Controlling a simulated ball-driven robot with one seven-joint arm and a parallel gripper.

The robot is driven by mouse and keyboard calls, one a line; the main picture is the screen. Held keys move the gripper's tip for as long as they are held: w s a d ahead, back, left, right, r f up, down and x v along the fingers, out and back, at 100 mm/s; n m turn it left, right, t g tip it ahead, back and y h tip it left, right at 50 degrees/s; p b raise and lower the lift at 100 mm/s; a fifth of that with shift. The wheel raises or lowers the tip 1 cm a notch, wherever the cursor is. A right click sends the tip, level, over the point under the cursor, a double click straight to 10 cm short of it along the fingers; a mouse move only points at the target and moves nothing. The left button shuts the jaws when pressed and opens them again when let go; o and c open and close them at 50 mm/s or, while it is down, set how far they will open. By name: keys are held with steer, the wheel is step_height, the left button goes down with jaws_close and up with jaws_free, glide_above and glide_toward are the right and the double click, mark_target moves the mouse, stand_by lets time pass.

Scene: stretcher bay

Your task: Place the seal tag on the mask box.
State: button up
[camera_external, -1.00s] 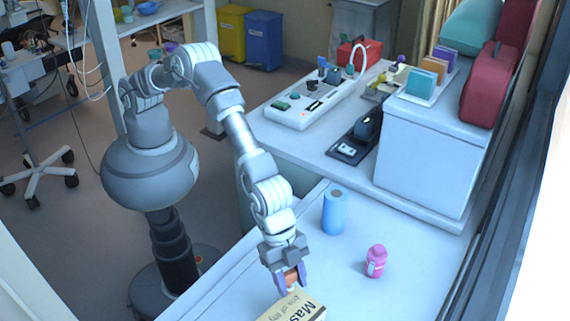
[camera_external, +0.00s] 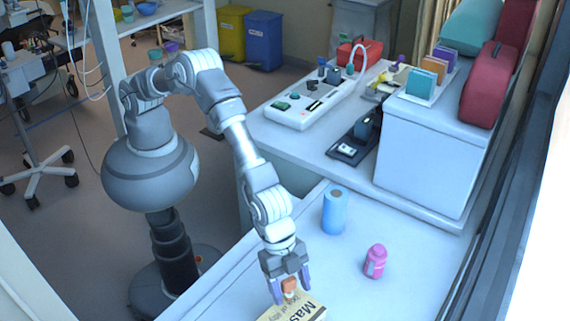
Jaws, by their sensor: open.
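The mask box (camera_external: 306,308) is cream with dark "Mas…" lettering and lies on the white counter at the bottom edge, partly cut off by the frame. The small orange-brown seal tag (camera_external: 289,285) is at the box's far edge, between my gripper's fingers. My gripper (camera_external: 290,292) points down with its purple fingers spread, one on each side of the tag. The tag appears to rest on the box, though its underside contact is hard to make out.
A blue roll (camera_external: 334,212) stands on the counter behind my gripper. The counter between the bottle and the box is clear. A white cabinet block (camera_external: 425,150) stands further back.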

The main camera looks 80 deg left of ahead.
steer(key=p+v, duration=0.2)
steer(key=v, duration=1)
steer(key=w+a+r+n+t+h, duration=0.1)
steer(key=w+a+r+n+t, duration=0.1)
steer(key=w+a+r, duration=0.65)
steer(key=w+a+r+n+t, duration=0.2)
steer(key=w+a+r, duration=0.35)
steer(key=r, duration=0.55)
steer(key=w+a+r+n+t, duration=0.1)
steer(key=w+a+r+t, duration=0.1)
steer(key=a+r, duration=0.45)
steer(key=w+a+r+n+t, duration=0.1)
steer(key=w+a+r+n, duration=0.15)
steer(key=a+r, duration=0.4)
steer(key=s+a+r+n+t+y, duration=0.1)
steer(key=s+a+r+n+t, duration=0.1)
steer(key=a+r, duration=0.6)
steer(key=s+a+r+n+t+y, duration=0.2)
steer(key=s+a+r, duration=0.3)
steer(key=a+r, duration=0.3)
steer(key=s+a+r+n+t+y, duration=0.2)
steer(key=s+a+r, duration=0.2)
steer(key=a+r, duration=0.5)
steer(key=a, duration=0.2)
steer(key=shift+s+a+t, duration=0.2)
steer(key=shift+a+t, duration=0.15)
steer(key=shift+t, duration=0.05)
steer(key=shift+f+b, duration=0.15)
steer(key=shift+b, duration=0.2)
